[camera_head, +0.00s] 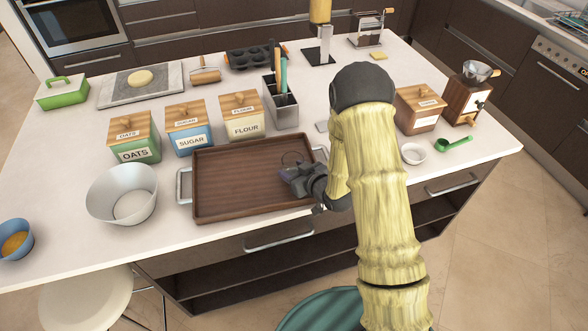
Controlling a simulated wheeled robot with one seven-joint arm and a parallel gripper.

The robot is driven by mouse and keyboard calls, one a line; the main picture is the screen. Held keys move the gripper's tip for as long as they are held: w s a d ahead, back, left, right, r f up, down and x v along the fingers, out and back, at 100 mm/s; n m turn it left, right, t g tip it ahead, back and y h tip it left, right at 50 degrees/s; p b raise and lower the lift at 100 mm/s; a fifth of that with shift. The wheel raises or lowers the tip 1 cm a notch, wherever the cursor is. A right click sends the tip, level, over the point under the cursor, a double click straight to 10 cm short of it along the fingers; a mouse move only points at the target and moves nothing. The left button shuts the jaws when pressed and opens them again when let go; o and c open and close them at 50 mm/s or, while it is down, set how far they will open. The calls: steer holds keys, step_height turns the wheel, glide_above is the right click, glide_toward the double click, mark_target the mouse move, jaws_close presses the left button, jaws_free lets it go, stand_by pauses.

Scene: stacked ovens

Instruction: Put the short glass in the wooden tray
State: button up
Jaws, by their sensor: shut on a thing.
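The wooden tray (235,190) lies on the white counter, dark brown with metal handles at its left and right ends. My gripper (286,172) is over the right part of the tray, reaching in from the right. It is shut on the short glass (292,158), a small clear glass of which mainly a thin dark rim shows. The gripper hides the lower part of the glass. I cannot tell how high the glass is above the tray floor. The left and middle of the tray are empty.
A white bowl (122,194) stands left of the tray. Oats (134,137), sugar (189,128) and flour (242,116) boxes and a metal utensil holder (281,107) stand behind it. A small white dish (413,153) and green scoop (454,145) lie right of my arm.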

steer(key=shift+f, duration=0.15)
steer(key=o, duration=1.2)
steer(key=shift+c, duration=0.2)
steer(key=shift+r, duration=0.2)
steer(key=shift+s+d, duration=0.25)
steer(key=shift+s, duration=0.05)
steer(key=b+v, duration=0.1)
steer(key=v, duration=0.7)
steer(key=shift+s+d+r, duration=0.1)
steer(key=shift+s+r, duration=0.15)
steer(key=shift+r, duration=0.1)
steer(key=p+v, duration=0.2)
steer(key=p, duration=0.3)
steer(key=shift+r, duration=0.1)
steer(key=shift+s+d+p, duration=0.2)
steer(key=shift+s+p, duration=0.05)
steer(key=shift+p, duration=0.3)
